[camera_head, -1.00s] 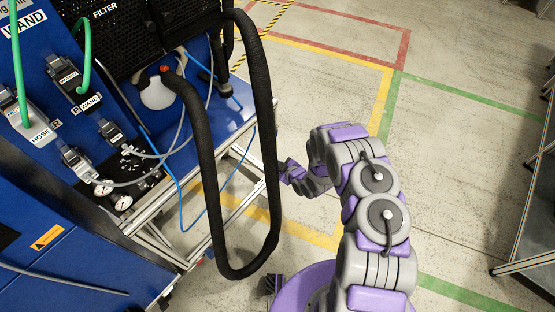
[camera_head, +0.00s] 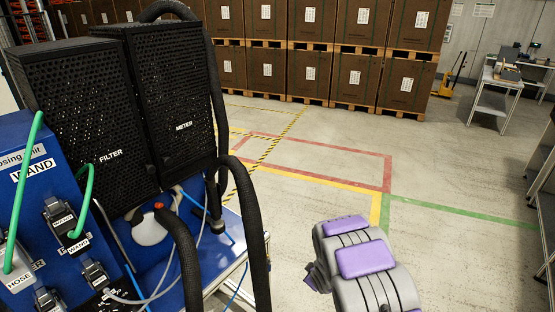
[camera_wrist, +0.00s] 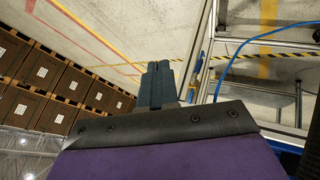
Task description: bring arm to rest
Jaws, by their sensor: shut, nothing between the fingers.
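My gripper (camera_wrist: 157,70) shows in the wrist view. Its two dark fingers are together, with nothing between them. Past the fingertips are the floor and the metal frame of the pump bench. In the head view my grey and purple arm is at the lower right, folded, and its gripper end is hidden. The arm is apart from the blue pump bench (camera_head: 225,225), with the black hose (camera_head: 250,200) looping between them.
The black filter box (camera_head: 85,120) and meter box (camera_head: 175,95) stand on the bench at left. Palletised brown boxes (camera_head: 355,80) line the back. A white table (camera_head: 500,95) stands far right. The marked floor between is clear.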

